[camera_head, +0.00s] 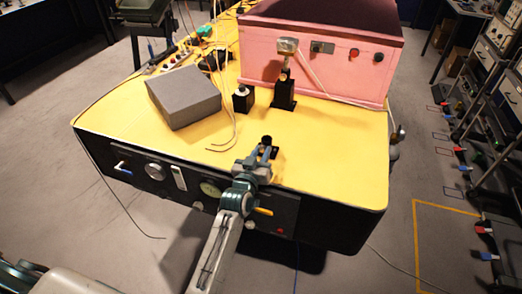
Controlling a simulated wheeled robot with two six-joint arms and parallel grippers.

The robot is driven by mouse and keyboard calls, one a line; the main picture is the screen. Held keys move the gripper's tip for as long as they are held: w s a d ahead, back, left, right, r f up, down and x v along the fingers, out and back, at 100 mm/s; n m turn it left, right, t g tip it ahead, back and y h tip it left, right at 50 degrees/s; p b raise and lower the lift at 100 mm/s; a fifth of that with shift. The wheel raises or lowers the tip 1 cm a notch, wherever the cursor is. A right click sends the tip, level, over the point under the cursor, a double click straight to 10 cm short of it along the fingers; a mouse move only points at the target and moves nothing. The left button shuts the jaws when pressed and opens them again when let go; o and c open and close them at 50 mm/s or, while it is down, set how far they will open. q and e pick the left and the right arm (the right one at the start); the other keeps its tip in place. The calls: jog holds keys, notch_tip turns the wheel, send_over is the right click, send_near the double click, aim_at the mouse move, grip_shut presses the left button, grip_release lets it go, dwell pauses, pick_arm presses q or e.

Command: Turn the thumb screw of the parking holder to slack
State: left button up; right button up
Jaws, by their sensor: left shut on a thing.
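My left gripper (267,153) is over the front part of the yellow tabletop, its arm reaching up from the bottom of the view. It is shut on a small dark thing (267,140) that the fingers mostly hide; I cannot tell whether this is the thumb screw. A black upright stand (284,98) with a pale-headed metal piece (287,47) on top stands behind the gripper, before the pink box. A shorter black block (243,99) with a light round top stands to its left. Which of these is the parking holder is not clear. My right gripper is out of view.
A grey block (184,97) lies on the yellow table (340,150) at the left. The pink box (330,68) fills the back right. Loose pale cables (228,136) end left of the gripper. The tabletop is clear at the front right.

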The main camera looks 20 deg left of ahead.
pick_arm(q)
jog(key=shift+n+p, duration=0.35)
jog(key=shift+n, duration=0.35)
jog(key=o, duration=0.9)
jog(key=shift+o, duration=0.4)
